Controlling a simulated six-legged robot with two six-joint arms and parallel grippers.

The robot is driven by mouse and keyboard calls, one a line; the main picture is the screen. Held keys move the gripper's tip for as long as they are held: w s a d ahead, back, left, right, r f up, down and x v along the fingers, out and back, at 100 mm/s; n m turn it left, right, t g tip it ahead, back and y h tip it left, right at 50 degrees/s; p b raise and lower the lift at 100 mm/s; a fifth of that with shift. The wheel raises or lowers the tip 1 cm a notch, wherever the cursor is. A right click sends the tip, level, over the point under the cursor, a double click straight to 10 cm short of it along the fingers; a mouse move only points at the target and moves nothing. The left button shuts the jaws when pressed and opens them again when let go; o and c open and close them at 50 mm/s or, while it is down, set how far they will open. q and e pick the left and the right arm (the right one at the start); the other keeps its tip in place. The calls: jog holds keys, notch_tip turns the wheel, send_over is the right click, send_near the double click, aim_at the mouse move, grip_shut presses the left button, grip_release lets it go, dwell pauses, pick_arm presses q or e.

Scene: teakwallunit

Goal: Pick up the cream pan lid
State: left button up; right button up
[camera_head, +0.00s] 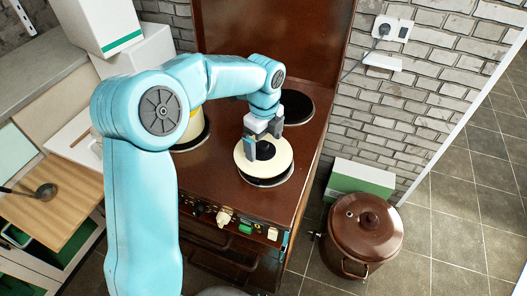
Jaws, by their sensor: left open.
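The cream pan lid (276,170) is a round, pale disc with a dark knob in its middle. It lies over a dark round base on the front right of the brown stove top. My left gripper (264,146) reaches down from above, with its fingers at the lid's dark knob. It is open, and I cannot tell whether a finger touches the knob. My left arm comes in from the left and hides part of the stove. My right gripper is not in view.
The brown stove (240,208) has knobs along its front edge. A cream pot (195,134) stands left of the lid, partly behind my arm. A brown lidded pot (362,232) stands on the floor at the right. A ladle (45,191) lies on the wooden board at the left.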

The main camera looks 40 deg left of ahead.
pick_arm(q)
jog(key=shift+a+f, duration=0.2)
jog(key=shift+f, duration=0.6)
jog(key=shift+d+r, duration=0.1)
jog(key=c, duration=1.1)
